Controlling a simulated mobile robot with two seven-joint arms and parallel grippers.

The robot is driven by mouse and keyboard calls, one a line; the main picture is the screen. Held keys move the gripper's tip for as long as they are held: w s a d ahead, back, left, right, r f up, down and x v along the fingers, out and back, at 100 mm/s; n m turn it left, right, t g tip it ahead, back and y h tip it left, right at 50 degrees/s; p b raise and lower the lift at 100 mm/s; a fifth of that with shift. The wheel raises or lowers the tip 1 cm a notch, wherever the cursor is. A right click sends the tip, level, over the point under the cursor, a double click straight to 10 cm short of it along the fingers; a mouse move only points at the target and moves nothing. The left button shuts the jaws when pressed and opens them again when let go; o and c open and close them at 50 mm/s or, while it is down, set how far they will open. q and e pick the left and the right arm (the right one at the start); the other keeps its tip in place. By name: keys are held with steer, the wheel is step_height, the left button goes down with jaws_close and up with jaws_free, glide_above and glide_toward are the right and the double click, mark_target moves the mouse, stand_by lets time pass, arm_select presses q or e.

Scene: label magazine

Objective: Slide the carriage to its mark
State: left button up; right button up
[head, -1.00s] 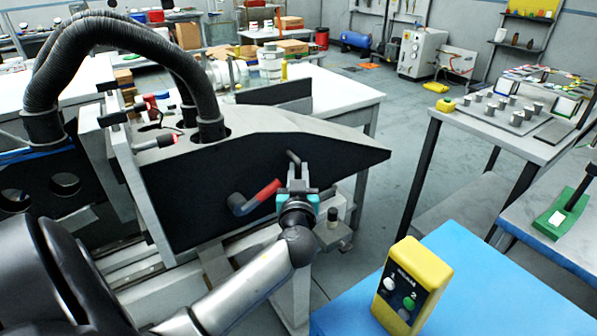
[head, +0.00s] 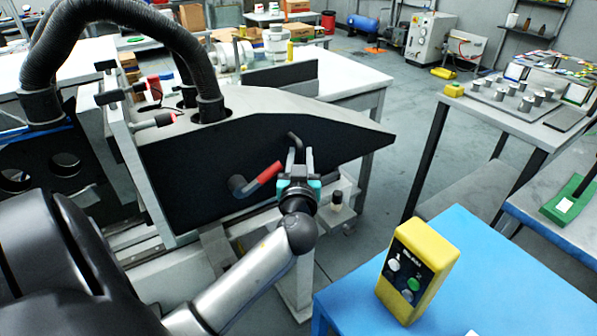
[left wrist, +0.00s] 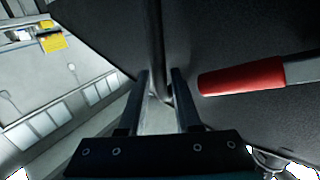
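The dark slanted side panel (head: 200,180), with a grey top, seems to belong to the carriage; I cannot tell its exact extent. A thin bent black rod (head: 293,138) sticks out of it, and a red-sleeved lever (head: 265,174) is to its left. My left gripper (head: 297,160) is at the rod. In the left wrist view, its two fingers (left wrist: 160,90) stand apart with the dark rod (left wrist: 156,35) between them, and the red sleeve (left wrist: 240,78) lies to the right. I cannot make out a mark. My right gripper is not in view.
Rails (head: 135,245) run below the panel. A yellow control box (head: 420,272) with buttons stands on a blue table (head: 490,290) at the lower right. A grey table (head: 490,115) holds several small cylinders. Open floor (head: 400,130) lies right of the panel.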

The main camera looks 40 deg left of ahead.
arm_select(q)
steer(key=b+v, duration=0.1)
steer(key=v, duration=1.3)
steer(key=shift+b, duration=0.35)
steer(key=shift+s, duration=0.15)
